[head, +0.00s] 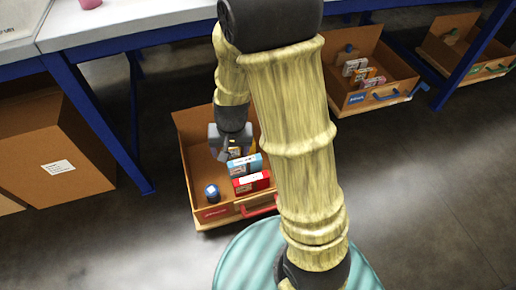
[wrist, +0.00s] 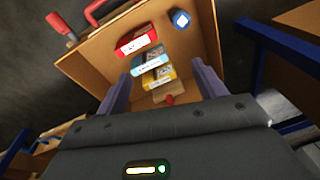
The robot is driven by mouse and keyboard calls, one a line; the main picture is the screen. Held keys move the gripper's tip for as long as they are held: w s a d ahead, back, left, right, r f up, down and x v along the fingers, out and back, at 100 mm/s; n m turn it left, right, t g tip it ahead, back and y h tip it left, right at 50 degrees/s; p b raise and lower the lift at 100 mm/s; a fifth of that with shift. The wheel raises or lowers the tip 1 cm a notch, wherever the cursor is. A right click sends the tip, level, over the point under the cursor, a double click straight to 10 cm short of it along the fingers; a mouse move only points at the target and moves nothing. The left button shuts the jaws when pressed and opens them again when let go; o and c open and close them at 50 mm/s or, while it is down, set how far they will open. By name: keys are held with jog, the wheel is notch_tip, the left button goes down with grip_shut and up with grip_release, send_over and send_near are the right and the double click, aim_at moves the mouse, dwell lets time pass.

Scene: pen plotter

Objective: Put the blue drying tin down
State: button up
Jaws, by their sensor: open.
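The blue tin (head: 212,193) with a pale top stands on the floor of a cardboard drawer or crate (head: 222,213), in its front left corner. It also shows in the wrist view (wrist: 181,19), near the crate's corner at the top. My gripper (head: 228,150) is over the crate, behind the tin and apart from it. In the wrist view my gripper's (wrist: 163,80) two fingers are spread wide with nothing held between them. The boxes show beyond and between the fingers.
The crate also holds a red box (head: 252,182), a light blue box (head: 245,165) and a yellow box (wrist: 158,77). A wooden piece with a red knob (wrist: 170,99) lies near them. Blue table legs (head: 105,140) stand at left. Another crate (head: 365,95) sits at the back right.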

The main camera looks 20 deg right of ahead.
jog(key=s+d+r+n+t, duration=0.1)
jog(key=s+d+r+n, duration=0.2)
jog(key=s+d+r, duration=0.2)
notch_tip(320, 180, up, 2)
jog(key=s, duration=0.2)
jog(key=shift+s+d+r+h, duration=0.15)
jog(key=shift+s+d+h, duration=0.15)
jog(key=shift+s+h, duration=0.1)
jog(key=shift+w, duration=0.1)
dwell(0.3)
